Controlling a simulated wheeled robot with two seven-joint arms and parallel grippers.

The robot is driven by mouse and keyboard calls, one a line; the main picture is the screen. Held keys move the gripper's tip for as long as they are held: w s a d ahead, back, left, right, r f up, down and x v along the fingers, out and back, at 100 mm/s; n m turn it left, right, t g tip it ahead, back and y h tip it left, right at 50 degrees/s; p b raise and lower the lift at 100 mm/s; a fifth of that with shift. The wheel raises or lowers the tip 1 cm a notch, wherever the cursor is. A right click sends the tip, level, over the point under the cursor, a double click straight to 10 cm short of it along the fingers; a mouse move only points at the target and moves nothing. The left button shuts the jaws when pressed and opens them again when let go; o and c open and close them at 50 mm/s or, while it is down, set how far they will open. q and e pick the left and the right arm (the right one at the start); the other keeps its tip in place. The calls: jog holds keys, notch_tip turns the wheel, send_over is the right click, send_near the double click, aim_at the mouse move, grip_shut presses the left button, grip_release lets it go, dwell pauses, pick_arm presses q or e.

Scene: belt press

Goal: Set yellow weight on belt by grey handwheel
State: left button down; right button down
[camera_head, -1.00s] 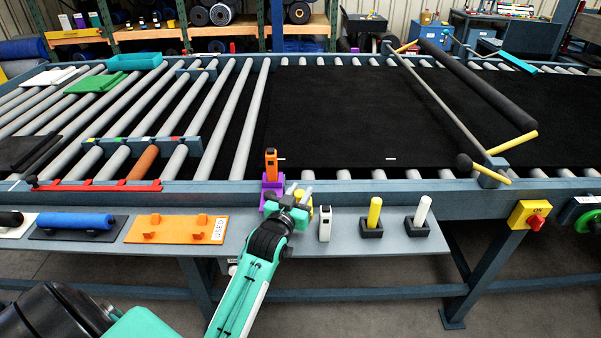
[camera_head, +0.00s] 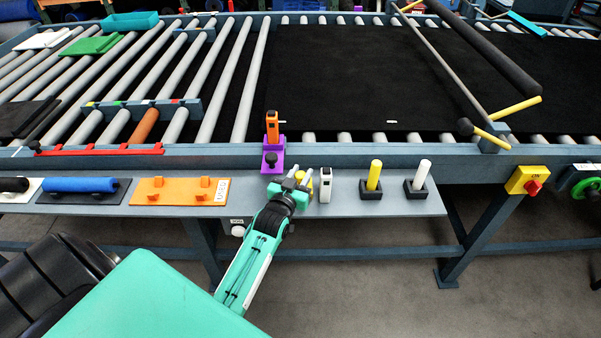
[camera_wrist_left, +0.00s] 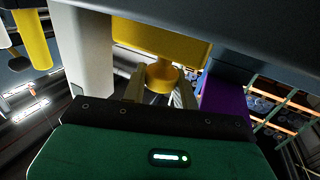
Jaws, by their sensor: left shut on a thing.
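The yellow weight (camera_head: 309,183) stands on the front shelf, partly hidden behind my left gripper (camera_head: 300,180). In the left wrist view the weight shows as a yellow block (camera_wrist_left: 160,40) with a round knob (camera_wrist_left: 162,76). The left fingers (camera_wrist_left: 160,90) are shut on that knob. The weight is between a white block (camera_head: 325,185) and a purple stand (camera_head: 272,161). The black belt (camera_head: 340,75) lies on the rollers behind the shelf. I cannot make out a grey handwheel; a green wheel (camera_head: 588,190) shows at the right edge. My right gripper is not in view.
A blue frame rail (camera_head: 390,150) runs between the shelf and the belt. An orange tool (camera_head: 272,125) stands in the purple stand. Yellow (camera_head: 374,173) and white (camera_head: 422,173) pegs stand to the right. A dark bar (camera_head: 490,60) crosses above the belt. The belt's middle is mostly clear.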

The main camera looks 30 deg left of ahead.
pick_arm(q)
jog(key=c, duration=1.2)
grip_release()
jog(key=shift+f, duration=0.1)
jog(key=shift+o, duration=0.6)
